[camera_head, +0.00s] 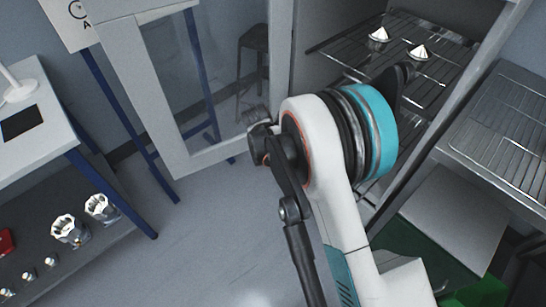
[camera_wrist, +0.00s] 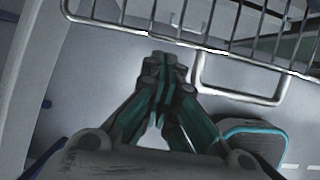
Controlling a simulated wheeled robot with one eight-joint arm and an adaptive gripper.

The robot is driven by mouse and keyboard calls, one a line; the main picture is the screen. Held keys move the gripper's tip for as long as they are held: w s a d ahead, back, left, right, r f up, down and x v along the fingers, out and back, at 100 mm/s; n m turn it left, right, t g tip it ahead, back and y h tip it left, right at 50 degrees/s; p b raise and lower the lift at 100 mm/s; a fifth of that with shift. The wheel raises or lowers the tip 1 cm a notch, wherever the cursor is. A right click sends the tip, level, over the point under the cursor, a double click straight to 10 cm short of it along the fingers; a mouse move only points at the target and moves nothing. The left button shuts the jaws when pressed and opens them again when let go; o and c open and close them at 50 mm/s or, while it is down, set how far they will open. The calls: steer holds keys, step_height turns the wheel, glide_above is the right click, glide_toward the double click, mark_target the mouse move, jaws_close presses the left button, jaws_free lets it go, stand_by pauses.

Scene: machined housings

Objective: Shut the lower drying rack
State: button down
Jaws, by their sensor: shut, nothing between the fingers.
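A wire drying rack (camera_head: 425,80) shows inside the open cabinet at the upper right in the head view, with two small white-tipped metal parts (camera_head: 379,35) on it. My arm covers part of it, and I cannot tell from this view whether it is the lower rack. In the wrist view a wire rack (camera_wrist: 225,45) crosses the top, with a bent wire loop (camera_wrist: 240,98) at its near edge. My gripper (camera_wrist: 165,75) is shut and empty, its tips close to the rack's edge and left of the loop. Contact cannot be told.
The cabinet's glazed door (camera_head: 185,85) stands open at the left. A wire shelf (camera_head: 510,125) stands at the right, above a green bin (camera_head: 425,240). A blue-legged bench (camera_head: 105,190) holds several metal housings (camera_head: 70,231). The floor (camera_head: 190,235) between is clear.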

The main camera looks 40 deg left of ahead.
steer(key=shift+w, duration=0.25)
steer(key=shift+w, duration=0.1)
